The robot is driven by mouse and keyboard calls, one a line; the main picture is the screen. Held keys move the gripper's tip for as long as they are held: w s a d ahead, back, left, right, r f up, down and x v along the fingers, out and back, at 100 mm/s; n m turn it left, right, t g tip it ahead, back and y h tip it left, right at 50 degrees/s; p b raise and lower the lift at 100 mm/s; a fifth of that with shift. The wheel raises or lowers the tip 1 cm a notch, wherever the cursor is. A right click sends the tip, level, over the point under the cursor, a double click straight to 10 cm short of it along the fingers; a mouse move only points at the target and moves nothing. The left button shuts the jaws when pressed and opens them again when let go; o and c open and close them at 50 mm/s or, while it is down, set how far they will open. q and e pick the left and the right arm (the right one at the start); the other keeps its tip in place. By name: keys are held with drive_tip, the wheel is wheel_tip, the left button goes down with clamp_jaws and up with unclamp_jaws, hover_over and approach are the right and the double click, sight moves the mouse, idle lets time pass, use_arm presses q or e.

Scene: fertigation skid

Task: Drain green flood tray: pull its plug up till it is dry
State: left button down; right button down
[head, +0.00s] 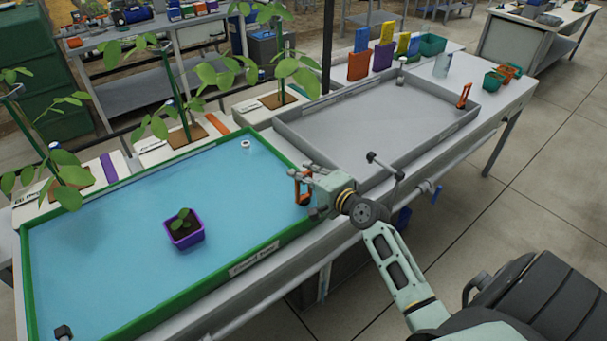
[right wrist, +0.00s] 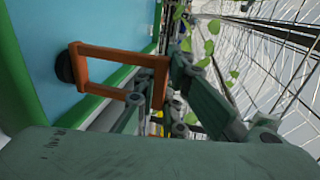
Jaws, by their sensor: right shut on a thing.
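The green flood tray (head: 145,311) lies at the left of the bench, its floor covered by a flat blue surface that looks like water. A purple pot with a seedling (head: 185,236) stands in it. The plug's orange handle (head: 303,192) is at the tray's right end. My right gripper (head: 311,187) is shut on this handle, reaching in from the right. In the right wrist view the handle is an orange frame (right wrist: 121,55) with a dark plug end (right wrist: 65,67) at the blue surface. I cannot tell whether the plug is seated or lifted. My left gripper is out of view.
A black-knobbed lever (head: 384,166) stands between my arm and that tray. Tall plants in white boxes line the back. Clear floor lies at right.

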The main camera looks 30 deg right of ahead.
drive_tip(key=shift+r, duration=0.15)
drive_tip(key=c, duration=1.8)
unclamp_jaws()
drive_tip(key=shift+r, duration=0.1)
drive_tip(key=shift+s, duration=0.1)
drive_tip(key=v, duration=1.1)
drive_tip(key=shift+s+d, duration=0.15)
drive_tip(key=shift+s, duration=0.3)
